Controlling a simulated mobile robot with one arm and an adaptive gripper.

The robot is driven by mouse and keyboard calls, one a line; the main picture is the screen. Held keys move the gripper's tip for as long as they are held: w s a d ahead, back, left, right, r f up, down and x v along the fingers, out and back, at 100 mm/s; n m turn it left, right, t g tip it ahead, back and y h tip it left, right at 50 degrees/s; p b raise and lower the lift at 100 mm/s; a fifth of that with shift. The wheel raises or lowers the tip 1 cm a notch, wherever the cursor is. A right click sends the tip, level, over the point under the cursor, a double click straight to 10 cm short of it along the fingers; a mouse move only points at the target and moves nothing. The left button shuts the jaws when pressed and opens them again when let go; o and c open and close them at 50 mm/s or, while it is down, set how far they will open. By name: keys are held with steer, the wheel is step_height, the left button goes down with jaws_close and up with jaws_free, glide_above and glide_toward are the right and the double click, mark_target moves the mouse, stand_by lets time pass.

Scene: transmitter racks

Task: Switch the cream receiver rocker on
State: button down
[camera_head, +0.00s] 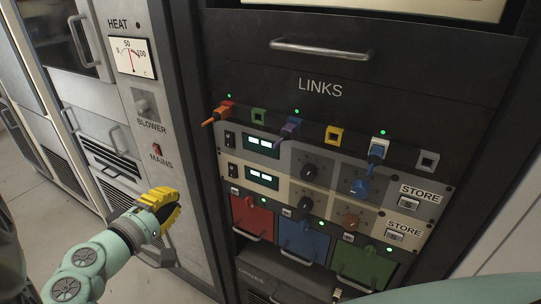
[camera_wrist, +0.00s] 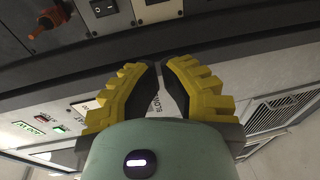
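The cream receiver is the lower cream-coloured unit (camera_head: 290,188) in the rack, with a lit display (camera_head: 261,178). Its small black rocker (camera_head: 232,170) is at its left end; the rocker's position is too small to tell. A dark rocker at the wrist view's top edge (camera_wrist: 150,2), on a pale panel, appears to be the same one. My gripper (camera_head: 172,205), with yellow ribbed fingers, is left of and below the rocker, in front of the grey cabinet, touching nothing visible. In the wrist view its fingertips (camera_wrist: 162,62) nearly meet, with nothing between them.
A grey receiver (camera_head: 295,158) with its own rocker (camera_head: 230,139) sits directly above. An orange plug (camera_head: 217,114) sticks out above that. Red, blue and green modules with handles (camera_head: 252,216) lie below. The MAINS switch (camera_head: 156,149) and BLOWER knob (camera_head: 142,104) are on the left cabinet.

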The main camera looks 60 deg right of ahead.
mark_target(229, 173)
steer(key=shift+s+d+f+m+g+h+b, duration=0.2)
steer(key=shift+s+d+f+m+g, duration=0.1)
steer(key=shift+s+g, duration=0.25)
steer(key=shift+s+d+f+m+g+h+b, duration=0.15)
steer(key=shift+s+d+f+m+g, duration=0.1)
steer(key=shift+s+g, duration=0.3)
steer(key=shift+d, duration=0.15)
steer(key=d, duration=0.4)
steer(key=d+f+p, duration=0.1)
steer(key=d, duration=0.4)
steer(key=w+d, duration=0.1)
steer(key=d, duration=0.3)
steer(key=shift+d+f, duration=0.3)
steer(key=shift+f, duration=0.1)
steer(key=shift+w, duration=0.1)
